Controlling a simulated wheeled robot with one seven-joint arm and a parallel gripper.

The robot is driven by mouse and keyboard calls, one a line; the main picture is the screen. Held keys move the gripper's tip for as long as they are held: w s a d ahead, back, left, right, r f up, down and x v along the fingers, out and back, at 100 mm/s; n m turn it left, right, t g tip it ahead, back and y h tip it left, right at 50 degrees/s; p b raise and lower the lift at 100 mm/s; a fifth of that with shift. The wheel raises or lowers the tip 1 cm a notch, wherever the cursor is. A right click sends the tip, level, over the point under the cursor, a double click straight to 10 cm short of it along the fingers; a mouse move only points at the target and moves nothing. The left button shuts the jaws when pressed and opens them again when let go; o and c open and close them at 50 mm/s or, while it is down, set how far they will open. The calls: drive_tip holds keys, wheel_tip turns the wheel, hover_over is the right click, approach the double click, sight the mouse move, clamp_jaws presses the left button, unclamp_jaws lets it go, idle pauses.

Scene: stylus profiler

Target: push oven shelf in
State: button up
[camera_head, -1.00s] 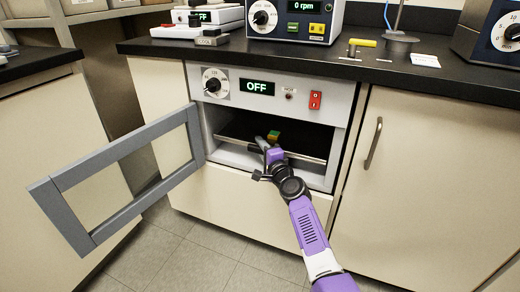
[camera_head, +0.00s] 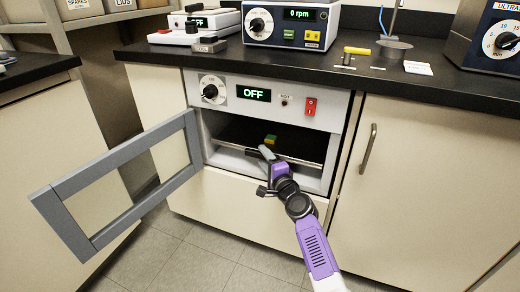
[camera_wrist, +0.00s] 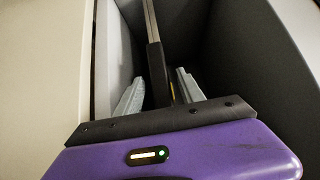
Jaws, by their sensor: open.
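The oven (camera_head: 330,128) is built in under the bench, its framed door (camera_head: 55,208) swung open to the left. Inside is a dark shelf with a pale metal front edge (camera_head: 308,163); a small green and orange block (camera_head: 271,139) lies on it. My gripper (camera_head: 265,153) is at the oven opening, at the shelf's front edge. In the wrist view the two grey fingers (camera_wrist: 158,92) are apart, and the shelf's edge bar (camera_wrist: 152,28) runs between them. I cannot tell whether they touch it. My gripper hides part of the shelf front.
The oven's side walls are close to my gripper in the wrist view. The open door takes up the room at left. A cabinet door with a handle (camera_head: 368,149) is at right. Instruments stand on the black bench top (camera_head: 240,62) above.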

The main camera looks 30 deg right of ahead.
drive_tip(key=shift+s+a+p, duration=0.15)
drive_tip(key=shift+s+p, duration=0.05)
drive_tip(key=shift+s, duration=0.55)
drive_tip(key=shift+s+a+p, duration=0.1)
drive_tip(key=shift+s+p, duration=0.05)
drive_tip(key=shift+s, duration=0.55)
